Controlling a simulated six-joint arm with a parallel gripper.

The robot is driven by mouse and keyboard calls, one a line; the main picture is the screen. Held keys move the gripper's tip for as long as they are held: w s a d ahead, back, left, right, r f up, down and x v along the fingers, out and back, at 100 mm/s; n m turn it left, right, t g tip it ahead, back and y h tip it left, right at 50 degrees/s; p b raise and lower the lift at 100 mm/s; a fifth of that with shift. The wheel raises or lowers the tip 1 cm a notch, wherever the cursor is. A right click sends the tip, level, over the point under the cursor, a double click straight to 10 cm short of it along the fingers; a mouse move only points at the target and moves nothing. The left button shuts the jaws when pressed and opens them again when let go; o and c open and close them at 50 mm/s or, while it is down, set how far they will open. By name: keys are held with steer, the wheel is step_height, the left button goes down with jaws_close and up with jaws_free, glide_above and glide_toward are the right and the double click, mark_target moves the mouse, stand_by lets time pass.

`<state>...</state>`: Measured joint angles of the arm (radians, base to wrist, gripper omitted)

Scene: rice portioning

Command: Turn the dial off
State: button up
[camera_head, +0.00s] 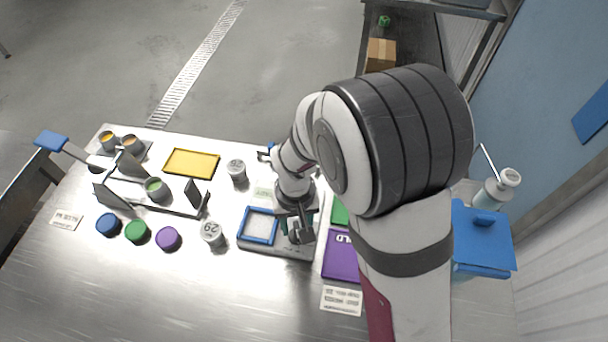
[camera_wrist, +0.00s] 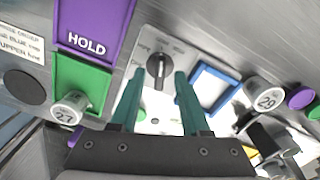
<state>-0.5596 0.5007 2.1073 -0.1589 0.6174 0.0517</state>
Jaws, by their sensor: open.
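The dial (camera_wrist: 158,66) is a dark round knob with a raised grip bar, on a pale metal panel (camera_wrist: 150,40) in the wrist view. Its bar stands roughly upright in that picture; the small labels around it are too blurred to read. My gripper (camera_wrist: 158,74) is open, with its two teal fingers on either side of the dial in the picture. I see no clear contact, and cannot judge the height gap. In the head view my gripper (camera_head: 298,232) is over the right part of the panel (camera_head: 275,249), and the dial is hidden there.
A blue square frame (camera_head: 243,232) sits beside the dial. A purple HOLD mat (camera_head: 342,262) and a green mat (camera_wrist: 82,88) lie on its other side. Cans marked 29 (camera_wrist: 265,92) and 27 (camera_wrist: 70,106) stand nearby. Coloured lids and a yellow tray (camera_head: 191,163) are farther left.

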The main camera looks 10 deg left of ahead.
steer(key=shift+f, duration=0.4)
jaws_close()
